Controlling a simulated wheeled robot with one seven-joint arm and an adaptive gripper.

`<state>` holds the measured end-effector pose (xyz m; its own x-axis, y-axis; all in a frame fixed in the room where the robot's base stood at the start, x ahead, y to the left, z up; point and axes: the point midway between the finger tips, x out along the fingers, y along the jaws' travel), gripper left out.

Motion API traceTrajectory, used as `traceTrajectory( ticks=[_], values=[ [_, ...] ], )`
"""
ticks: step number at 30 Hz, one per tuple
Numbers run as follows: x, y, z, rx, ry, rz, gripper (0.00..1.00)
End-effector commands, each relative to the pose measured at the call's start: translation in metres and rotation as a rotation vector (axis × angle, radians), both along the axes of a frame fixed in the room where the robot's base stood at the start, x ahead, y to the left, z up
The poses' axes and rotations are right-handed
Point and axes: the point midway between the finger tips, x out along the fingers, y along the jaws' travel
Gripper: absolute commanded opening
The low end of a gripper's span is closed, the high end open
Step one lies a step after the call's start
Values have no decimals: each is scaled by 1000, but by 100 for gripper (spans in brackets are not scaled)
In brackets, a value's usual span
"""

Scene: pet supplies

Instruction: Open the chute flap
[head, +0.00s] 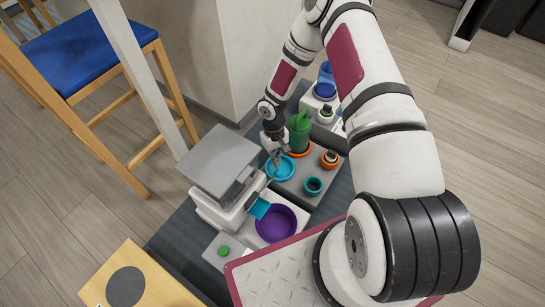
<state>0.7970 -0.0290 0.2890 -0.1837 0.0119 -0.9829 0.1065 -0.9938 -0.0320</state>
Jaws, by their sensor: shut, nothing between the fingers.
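A white dispenser (215,213) with a grey top stands on the dark mat. A cyan piece (259,208), which looks like the chute or its flap, sticks out of its right side over a purple bowl (275,222). I cannot tell whether the flap is open or shut. My gripper (276,163) is shut and empty. It is above and right of the cyan piece in the picture, over or at a round cyan dish (283,170). Whether it touches the dish is unclear.
A green button box (223,251) stands in front of the dispenser. A blue-seated chair (70,55) is at left, a wooden board (150,285) at lower left.

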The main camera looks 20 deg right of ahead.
Motion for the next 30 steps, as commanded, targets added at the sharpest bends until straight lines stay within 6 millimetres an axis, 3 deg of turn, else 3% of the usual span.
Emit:
traceTrajectory(
  ticks=[13, 30],
  values=[
    [-27, -18, -6, -1, 1, 1, 0],
    [-34, -23, -10, 0, 1, 1, 0]
  ],
)
